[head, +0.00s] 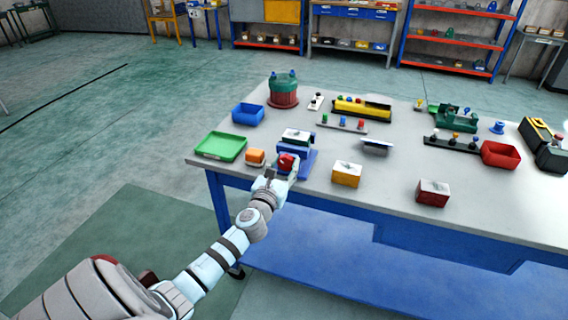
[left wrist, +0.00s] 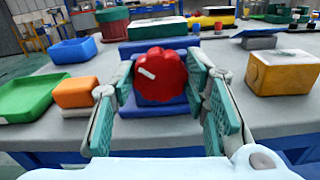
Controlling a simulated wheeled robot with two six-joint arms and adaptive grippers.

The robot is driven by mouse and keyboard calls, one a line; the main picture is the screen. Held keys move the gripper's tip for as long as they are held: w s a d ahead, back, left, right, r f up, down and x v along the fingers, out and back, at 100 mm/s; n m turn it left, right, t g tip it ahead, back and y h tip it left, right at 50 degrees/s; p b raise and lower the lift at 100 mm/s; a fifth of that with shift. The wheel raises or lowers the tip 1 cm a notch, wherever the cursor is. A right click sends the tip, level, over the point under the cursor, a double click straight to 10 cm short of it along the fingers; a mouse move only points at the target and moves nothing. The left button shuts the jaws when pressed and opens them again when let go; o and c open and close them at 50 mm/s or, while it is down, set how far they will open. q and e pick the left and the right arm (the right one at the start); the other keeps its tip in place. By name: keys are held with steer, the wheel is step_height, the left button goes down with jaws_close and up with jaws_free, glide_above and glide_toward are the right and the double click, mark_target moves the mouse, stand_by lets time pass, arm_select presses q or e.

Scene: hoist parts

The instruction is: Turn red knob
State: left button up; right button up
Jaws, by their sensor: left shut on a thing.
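The red knob (head: 286,162) is on the front of a blue stand (head: 308,160) near the table's front edge. In the left wrist view the red knob (left wrist: 160,74) is round with a scalloped rim and a short white mark at its upper left. My left gripper (head: 282,172) reaches it from the front. In the left wrist view the green-padded fingers of my left gripper (left wrist: 162,92) stand on either side of the knob and are shut on it. My right gripper is in neither view.
An orange block (head: 255,156) and a green tray (head: 221,146) lie left of the stand. A yellow box (head: 346,173) and a red box (head: 432,192) stand to the right near the front edge. A blue bin (head: 248,114) is behind.

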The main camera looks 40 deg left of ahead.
arm_select(q)
steer(key=m+p, duration=0.2)
steer(key=m, duration=0.1)
steer(key=shift+m, duration=0.3)
steer(key=m+p, duration=0.1)
steer(key=m, duration=0.2)
steer(key=shift+d+m+p, duration=0.1)
steer(key=shift+m+p, duration=0.2)
steer(key=m+p, duration=0.1)
steer(key=m, duration=0.2)
steer(key=shift+m, duration=0.3)
steer(key=shift+d+f+m+p, duration=0.15)
steer(key=shift+m+p, duration=0.2)
steer(key=shift+m, duration=0.65)
steer(key=shift+a+f+m+p, duration=0.1)
steer(key=shift+m+p, duration=0.25)
steer(key=shift+m, duration=0.65)
steer(key=o, duration=1.1)
steer(key=shift+o, duration=0.2)
steer(key=shift+s, duration=0.1)
